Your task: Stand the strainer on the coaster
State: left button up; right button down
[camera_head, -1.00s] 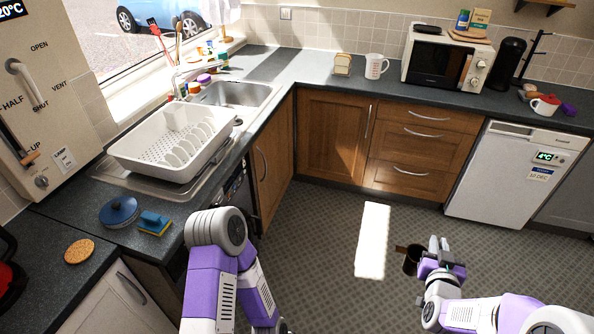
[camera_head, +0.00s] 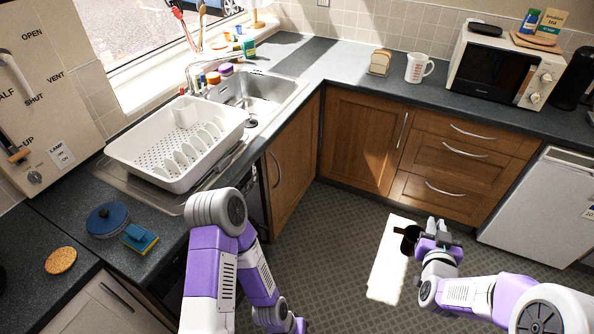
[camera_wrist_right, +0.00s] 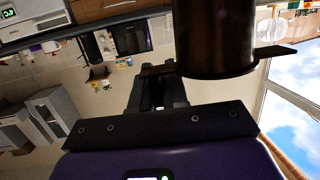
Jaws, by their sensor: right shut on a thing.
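The coaster (camera_head: 61,260) is a round cork disc lying flat and bare on the dark worktop at the left of the head view. My right gripper (camera_head: 432,238) is far to its right, out over the floor. It is shut on the strainer (camera_head: 408,239), a dark brown, cup-like thing held in the air. In the right wrist view the strainer (camera_wrist_right: 215,40) is a dark cylinder at the top, with a flat tab sticking out to the right. The right fingers (camera_wrist_right: 157,75) are closed beside it; the exact grip spot is dark. My left gripper is out of sight.
A white jug (camera_head: 418,68), bread and a microwave (camera_head: 500,68) are on the back worktop.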

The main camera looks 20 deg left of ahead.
aim_at(61, 259)
jog(key=u, duration=1.8)
